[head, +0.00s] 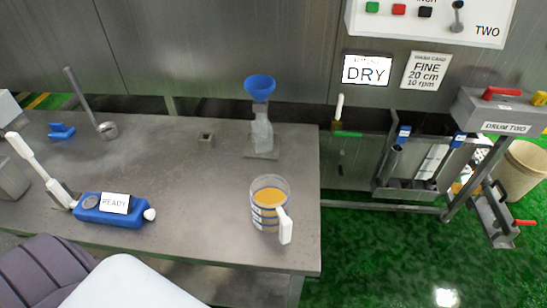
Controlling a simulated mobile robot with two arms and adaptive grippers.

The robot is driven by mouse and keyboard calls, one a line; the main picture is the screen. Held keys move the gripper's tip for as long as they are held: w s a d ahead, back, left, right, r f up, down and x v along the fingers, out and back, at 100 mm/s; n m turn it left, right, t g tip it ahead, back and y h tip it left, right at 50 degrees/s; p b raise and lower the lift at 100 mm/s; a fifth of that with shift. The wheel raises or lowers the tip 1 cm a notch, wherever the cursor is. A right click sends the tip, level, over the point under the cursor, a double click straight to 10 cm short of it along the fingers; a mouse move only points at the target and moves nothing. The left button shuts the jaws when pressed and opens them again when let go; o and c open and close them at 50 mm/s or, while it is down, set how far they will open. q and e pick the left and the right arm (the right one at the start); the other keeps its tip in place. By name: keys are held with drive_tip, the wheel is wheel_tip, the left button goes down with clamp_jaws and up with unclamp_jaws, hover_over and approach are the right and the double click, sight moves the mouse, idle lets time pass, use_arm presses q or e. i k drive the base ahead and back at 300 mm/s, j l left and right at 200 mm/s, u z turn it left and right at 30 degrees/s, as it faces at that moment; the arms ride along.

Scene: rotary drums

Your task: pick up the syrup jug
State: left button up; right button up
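The syrup jug (265,218) is a clear round jug with amber liquid in it and blue bands on its wall. It stands upright near the right front corner of the grey metal table (185,190). Its white handle (285,226) points towards the front and slightly right. Nothing touches the jug. Neither of my grippers shows in the head view, so I cannot see whether they are open or shut.
A blue funnel (260,86) on a stand is behind the jug. A blue device marked READY (112,209) lies front left. A ladle (107,130) and a small block (206,140) are further back. Table around the jug is clear; its right edge is close, with green floor (380,265) beyond.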

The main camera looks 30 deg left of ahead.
sight(269, 193)
drive_tip(key=u, duration=0.9)
